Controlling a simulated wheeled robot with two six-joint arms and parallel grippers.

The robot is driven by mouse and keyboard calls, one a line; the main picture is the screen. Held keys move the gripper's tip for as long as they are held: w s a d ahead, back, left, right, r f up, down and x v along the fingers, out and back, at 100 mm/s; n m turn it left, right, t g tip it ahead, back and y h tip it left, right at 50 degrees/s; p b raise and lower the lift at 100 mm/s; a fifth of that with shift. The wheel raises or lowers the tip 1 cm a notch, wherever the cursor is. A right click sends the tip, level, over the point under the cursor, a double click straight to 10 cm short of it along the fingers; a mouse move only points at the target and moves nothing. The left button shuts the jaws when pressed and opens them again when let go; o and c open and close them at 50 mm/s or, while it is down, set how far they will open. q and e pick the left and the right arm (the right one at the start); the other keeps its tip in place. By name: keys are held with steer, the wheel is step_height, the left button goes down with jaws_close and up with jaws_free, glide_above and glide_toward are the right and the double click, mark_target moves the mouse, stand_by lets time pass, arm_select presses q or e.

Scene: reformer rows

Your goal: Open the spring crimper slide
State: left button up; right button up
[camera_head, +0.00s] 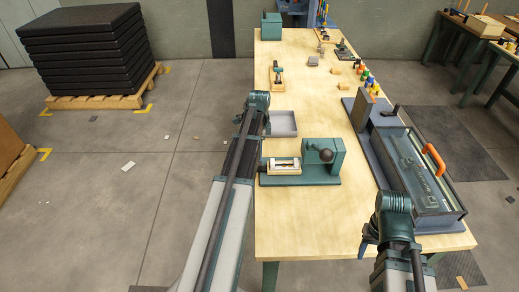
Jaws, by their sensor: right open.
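A green bench device (322,171), which looks like the spring crimper, stands on the near left part of the wooden table. It has a block at its right, a dark round knob (325,156), and a cream-framed slide part (283,164) at its left. Whether the slide is open or shut I cannot tell. My right gripper (368,241) is open, low at the table's near right, to the right of the device and apart from it. My left arm reaches up along the table's left edge, left of the device; its gripper fingers do not show.
A grey tray (283,134) lies behind the device. A long case with an orange handle (433,160) stands on the table's right side. Coloured pegs and small blocks lie farther back. Bare tabletop (310,225) is in front of the device.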

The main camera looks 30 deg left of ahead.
arm_select(q)
step_height(320, 180, up, 6)
steer(key=p, duration=0.4)
steer(key=shift+f, duration=0.2)
arm_select(e)
step_height(320, 180, up, 6)
steer(key=shift+f, duration=0.15)
